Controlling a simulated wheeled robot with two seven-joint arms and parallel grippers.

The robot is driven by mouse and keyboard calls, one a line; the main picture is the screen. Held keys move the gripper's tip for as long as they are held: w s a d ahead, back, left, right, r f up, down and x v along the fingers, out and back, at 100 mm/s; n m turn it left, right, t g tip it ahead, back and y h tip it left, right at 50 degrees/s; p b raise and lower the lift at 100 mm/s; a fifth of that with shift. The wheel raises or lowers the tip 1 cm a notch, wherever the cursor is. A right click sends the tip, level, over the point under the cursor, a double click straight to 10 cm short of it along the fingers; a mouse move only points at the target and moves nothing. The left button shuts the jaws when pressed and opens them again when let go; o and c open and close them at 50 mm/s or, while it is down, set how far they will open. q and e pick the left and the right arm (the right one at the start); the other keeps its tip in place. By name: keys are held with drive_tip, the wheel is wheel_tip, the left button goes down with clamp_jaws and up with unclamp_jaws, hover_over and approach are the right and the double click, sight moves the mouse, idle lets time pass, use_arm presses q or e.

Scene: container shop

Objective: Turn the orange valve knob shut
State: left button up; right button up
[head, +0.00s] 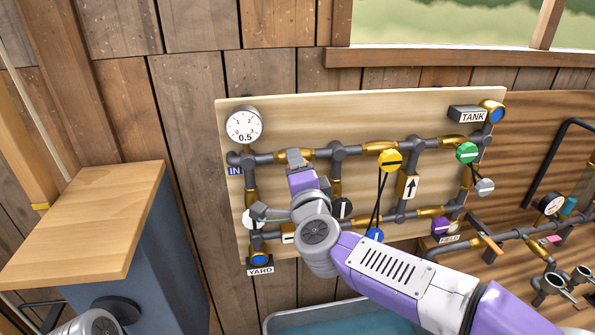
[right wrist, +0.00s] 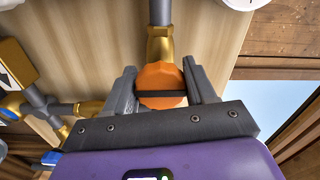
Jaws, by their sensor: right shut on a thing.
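The orange valve knob (right wrist: 160,76) sits on a brass valve body (right wrist: 160,47) in the right wrist view. A dark bar crosses its face from side to side, across the line of the pipe. My right gripper (head: 297,158) is at the upper pipe run of the board in the head view, and it hides the knob there. In the right wrist view its two grey fingers stand on either side of the knob, shut on it. My left gripper is not in view.
The pale board (head: 290,105) carries a pressure gauge (head: 243,125), yellow (head: 390,159), green (head: 467,152) and purple (head: 440,226) knobs, and grey pipes. A blue water basin (head: 345,318) lies below. A wooden-topped cabinet (head: 85,220) stands at left.

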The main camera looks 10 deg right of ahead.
drive_tip(key=shift+a+f, duration=0.15)
drive_tip(key=o, duration=1)
drive_tip(key=s, duration=0.7)
drive_tip(key=shift+s, duration=0.3)
